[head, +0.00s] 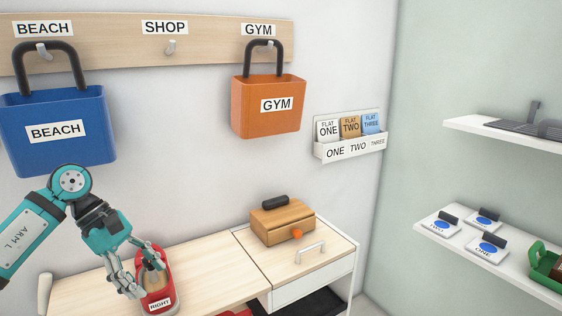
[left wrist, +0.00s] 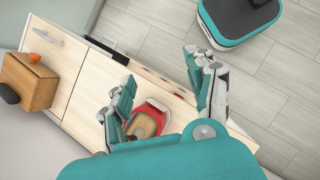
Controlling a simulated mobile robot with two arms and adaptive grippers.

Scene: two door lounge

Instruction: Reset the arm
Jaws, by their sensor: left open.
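My left arm (head: 30,228), teal and labelled ARM L, comes in from the left in the head view. Its gripper (head: 143,272) is open beside and above a red shoe labelled RIGHT (head: 164,296) on the wooden bench top. The fingers overlap the shoe in the picture; I cannot tell whether they touch it. In the left wrist view the open gripper (left wrist: 165,95) shows its fingers spread, with the red shoe (left wrist: 157,106) lying beyond them, partly hidden by a finger. The right gripper is in neither view.
A wooden box (head: 268,226) with an orange knob stands on the bench (head: 215,262). Blue BEACH (head: 84,142) and orange GYM (head: 252,119) bags hang above. A card holder (head: 340,152) is on the wall. Shelves (head: 500,258) are at right. My base (left wrist: 240,20) shows on the floor.

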